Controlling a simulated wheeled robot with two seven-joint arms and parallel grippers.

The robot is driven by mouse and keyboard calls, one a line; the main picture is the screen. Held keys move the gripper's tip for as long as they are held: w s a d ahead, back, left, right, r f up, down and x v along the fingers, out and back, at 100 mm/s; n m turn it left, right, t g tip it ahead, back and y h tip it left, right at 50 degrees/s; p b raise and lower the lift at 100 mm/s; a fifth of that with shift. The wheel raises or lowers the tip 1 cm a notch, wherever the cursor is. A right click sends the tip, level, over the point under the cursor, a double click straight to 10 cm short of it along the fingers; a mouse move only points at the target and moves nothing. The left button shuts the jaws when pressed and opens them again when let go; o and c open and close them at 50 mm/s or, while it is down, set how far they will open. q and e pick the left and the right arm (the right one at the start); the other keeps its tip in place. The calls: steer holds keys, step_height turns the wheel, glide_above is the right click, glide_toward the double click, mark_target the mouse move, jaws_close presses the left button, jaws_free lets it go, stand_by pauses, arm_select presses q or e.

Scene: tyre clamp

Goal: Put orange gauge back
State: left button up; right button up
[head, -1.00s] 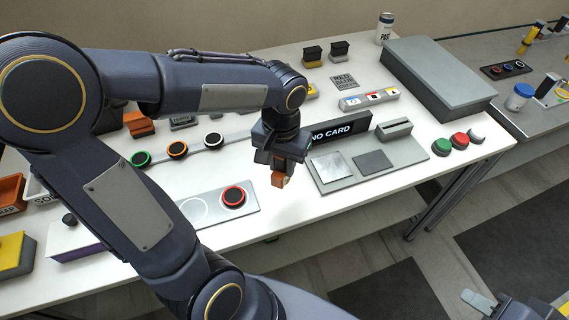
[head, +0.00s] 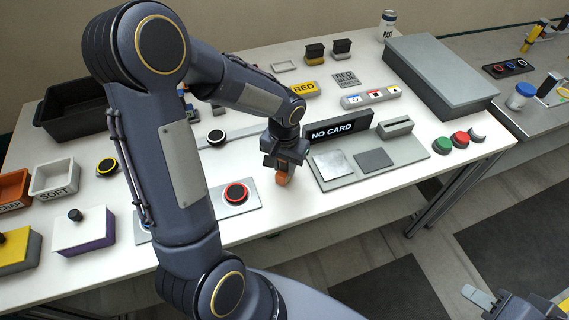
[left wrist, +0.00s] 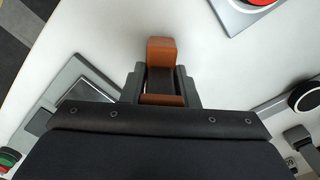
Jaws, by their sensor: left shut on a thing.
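My left gripper (head: 283,168) is shut on the orange gauge (head: 281,180), which hangs just below the fingers. It is over the white table, between the plate with the red-ringed disc and the grey card panel. In the left wrist view the orange gauge (left wrist: 161,52) sits between the two dark fingers, its top end sticking out past them. I cannot tell whether it touches the table. My right gripper (head: 484,300) shows only partly at the bottom right, and its jaw state is unclear. The gauge's resting place is not identifiable.
The red-ringed disc (head: 236,194) lies left of the gripper. The NO CARD sign (head: 340,131) and grey panel (head: 330,187) stand to the right. The SOFT bin (head: 54,180), an orange bin (head: 13,188) and a black tray (head: 72,128) are at the left. White table (head: 300,212) in front is clear.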

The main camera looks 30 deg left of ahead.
arm_select(q)
steer(key=shift+f, duration=0.15)
steer(key=o, duration=0.9)
step_height(320, 180, up, 11)
steer(key=shift+s+r, duration=0.15)
steer(key=shift+r, duration=0.55)
steer(key=shift+s+d+r+n+t+h, duration=0.25)
steer(key=shift+s+d+t+h, duration=0.6)
steer(key=shift+s, duration=1.9)
steer(key=shift+s+d+r+n+t+h, duration=0.1)
steer(key=shift+s+d+r+t+h, duration=0.65)
steer(key=shift+s, duration=1.95)
steer(key=shift+s+d+r+n+t+h, duration=0.15)
steer(key=shift+s+d+t+h, duration=0.25)
steer(key=shift+s+t, duration=1.6)
steer(key=shift+s+f+g, duration=0.1)
steer(key=shift+s+g, duration=0.65)
steer(key=shift+g, duration=0.05)
